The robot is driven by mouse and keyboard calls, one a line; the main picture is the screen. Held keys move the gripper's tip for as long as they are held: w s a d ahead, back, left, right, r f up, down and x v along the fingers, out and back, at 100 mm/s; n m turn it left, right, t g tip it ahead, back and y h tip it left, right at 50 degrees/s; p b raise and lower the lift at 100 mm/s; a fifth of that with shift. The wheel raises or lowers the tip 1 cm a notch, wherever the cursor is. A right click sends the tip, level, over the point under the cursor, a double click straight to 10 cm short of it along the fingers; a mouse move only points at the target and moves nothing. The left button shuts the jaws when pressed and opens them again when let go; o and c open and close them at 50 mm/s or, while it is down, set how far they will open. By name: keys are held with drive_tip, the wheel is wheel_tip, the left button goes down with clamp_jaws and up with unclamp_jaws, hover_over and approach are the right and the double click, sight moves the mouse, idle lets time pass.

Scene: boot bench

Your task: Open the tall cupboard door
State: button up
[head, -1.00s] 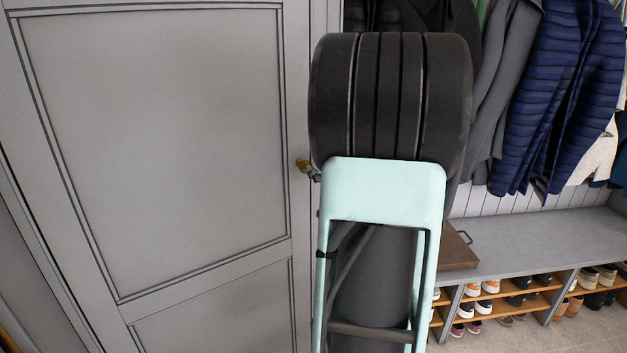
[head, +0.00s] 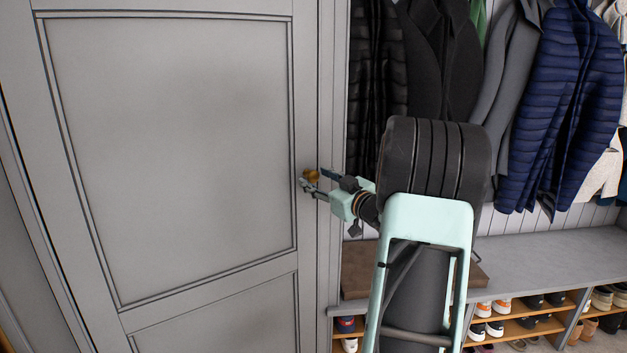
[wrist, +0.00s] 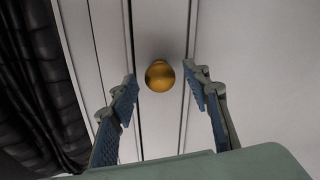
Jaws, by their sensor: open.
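The tall grey cupboard door (head: 180,150) fills the left of the head view and looks shut, its right edge flush with the frame. A round brass knob (head: 311,176) sits near that edge. My gripper (head: 313,179) is at the knob, reaching in from the right, with its fingers apart. In the wrist view, the knob (wrist: 160,76) lies ahead, centred between the open fingertips of my gripper (wrist: 161,82). Clear gaps show on both sides of the knob there. I cannot tell exactly how deep the knob lies between the fingers.
Dark coats (head: 437,60) and a navy padded jacket (head: 560,100) hang right of the cupboard. Below them are a grey bench (head: 560,248) and shelves of shoes (head: 495,318). A brown box-like item (head: 358,268) lies on the bench beside the cupboard.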

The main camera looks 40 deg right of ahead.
drive_tip(key=shift+w, duration=1.05)
